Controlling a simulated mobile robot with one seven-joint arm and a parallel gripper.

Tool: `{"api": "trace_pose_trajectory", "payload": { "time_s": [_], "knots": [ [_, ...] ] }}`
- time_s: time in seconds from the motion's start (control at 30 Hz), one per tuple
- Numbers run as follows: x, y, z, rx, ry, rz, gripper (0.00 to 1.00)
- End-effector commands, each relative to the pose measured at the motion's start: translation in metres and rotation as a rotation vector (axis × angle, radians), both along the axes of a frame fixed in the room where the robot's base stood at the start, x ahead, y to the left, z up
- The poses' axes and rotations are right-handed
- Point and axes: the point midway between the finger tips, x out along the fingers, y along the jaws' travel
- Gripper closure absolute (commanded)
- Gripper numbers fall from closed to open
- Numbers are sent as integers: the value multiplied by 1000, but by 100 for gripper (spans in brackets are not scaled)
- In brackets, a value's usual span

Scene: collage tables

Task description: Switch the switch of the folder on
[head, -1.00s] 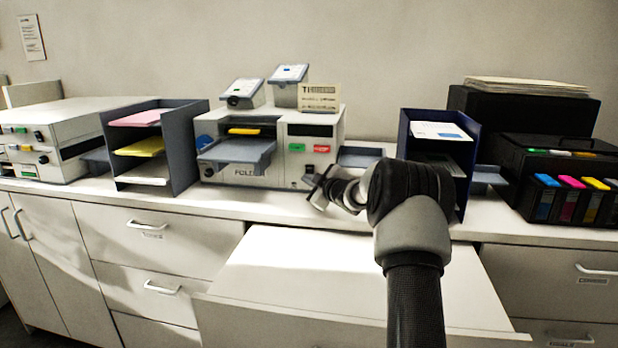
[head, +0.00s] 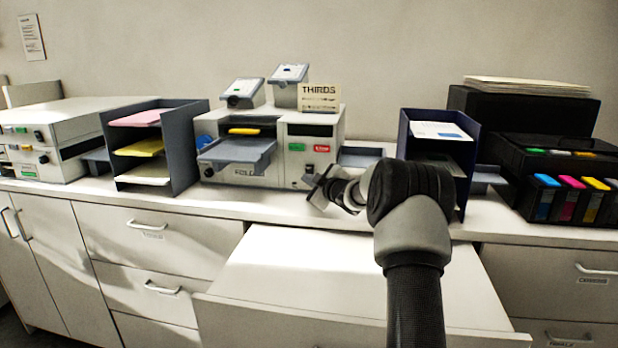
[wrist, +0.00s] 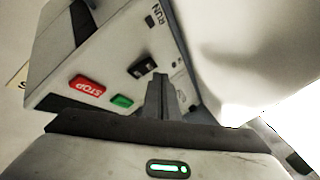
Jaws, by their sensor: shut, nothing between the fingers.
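The folder (head: 222,172) is the white machine in the middle of the counter, with a grey tray in front. In the wrist view its front panel (wrist: 112,62) shows a small black rocker switch (wrist: 142,67) near the RUN lettering. In the head view the switch is too small to make out clearly. My gripper (head: 314,184) is shut and empty at the folder's lower right front. In the wrist view its fingertips (wrist: 160,78) are just beside the switch. I cannot tell whether they touch it, or which way the switch is set.
A green button (wrist: 121,101) and a red STOP button (wrist: 86,85) are close to the switch. Paper racks stand on both sides, the left one (head: 185,150) and the right one (head: 462,165). An open drawer (head: 330,275) juts out below the counter.

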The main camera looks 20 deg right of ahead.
Motion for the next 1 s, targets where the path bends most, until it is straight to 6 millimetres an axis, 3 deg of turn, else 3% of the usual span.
{"api": "trace_pose_trajectory", "payload": {
  "time_s": [1.0],
  "knots": [
    [7, -5, -1, 0, 0, 0, 100]
  ]
}}
